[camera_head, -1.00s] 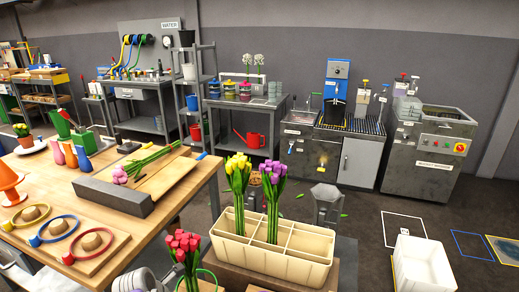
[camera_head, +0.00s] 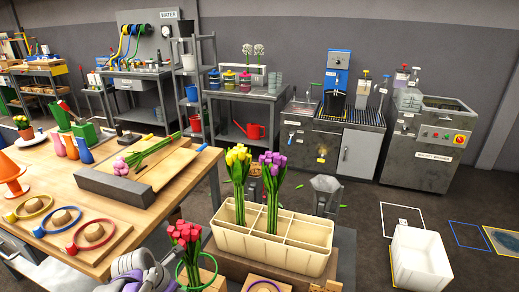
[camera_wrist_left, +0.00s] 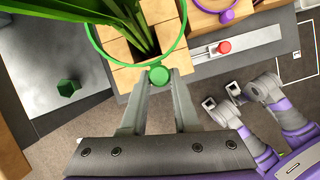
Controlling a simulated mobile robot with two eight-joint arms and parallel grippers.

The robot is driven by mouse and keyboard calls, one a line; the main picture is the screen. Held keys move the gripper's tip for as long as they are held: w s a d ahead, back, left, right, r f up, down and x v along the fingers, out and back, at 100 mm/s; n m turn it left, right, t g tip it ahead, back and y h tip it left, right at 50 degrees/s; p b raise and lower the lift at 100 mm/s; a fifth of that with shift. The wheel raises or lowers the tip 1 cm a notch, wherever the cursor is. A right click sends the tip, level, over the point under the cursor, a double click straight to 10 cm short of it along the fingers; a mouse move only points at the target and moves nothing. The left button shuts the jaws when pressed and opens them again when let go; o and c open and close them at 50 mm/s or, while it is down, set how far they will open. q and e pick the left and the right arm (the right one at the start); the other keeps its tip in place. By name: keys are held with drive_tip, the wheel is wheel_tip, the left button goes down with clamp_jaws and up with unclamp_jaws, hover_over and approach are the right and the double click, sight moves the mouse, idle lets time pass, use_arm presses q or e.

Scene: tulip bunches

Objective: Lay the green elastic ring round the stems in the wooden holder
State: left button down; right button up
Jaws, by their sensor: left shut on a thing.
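The wooden holder (camera_head: 213,283) stands at the bottom of the head view with red tulips (camera_head: 186,236) upright in it. It also shows in the left wrist view (camera_wrist_left: 123,77), with the green stems (camera_wrist_left: 140,28) rising from it. My left gripper (camera_wrist_left: 159,84) is shut on the knob of the green elastic ring (camera_wrist_left: 159,74). The ring also shows in the head view (camera_head: 178,273). In the wrist view it looks wide around the stems, with its near side apart from them; its far side is cut off.
A cream divided planter (camera_head: 285,254) with yellow and purple tulips stands right of the holder. Left is the wooden table (camera_head: 160,197), with a board (camera_head: 105,248) of coloured rings. A white bin (camera_head: 420,265) stands on the floor.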

use_arm(q)
wheel_tip(320, 180, down, 6)
drive_tip(key=shift+r+b, duration=0.15)
drive_tip(key=shift+b, duration=0.5)
drive_tip(key=shift+s, duration=0.1)
drive_tip(key=s+a+r+m+p, duration=0.1)
drive_tip(key=s+a+r+p, duration=0.1)
drive_tip(key=r, duration=0.7)
drive_tip(key=shift+s+r+p, duration=0.4)
drive_tip(key=shift+s+p, duration=0.25)
drive_tip(key=shift+s, duration=0.25)
drive_tip(key=shift+s, duration=0.1)
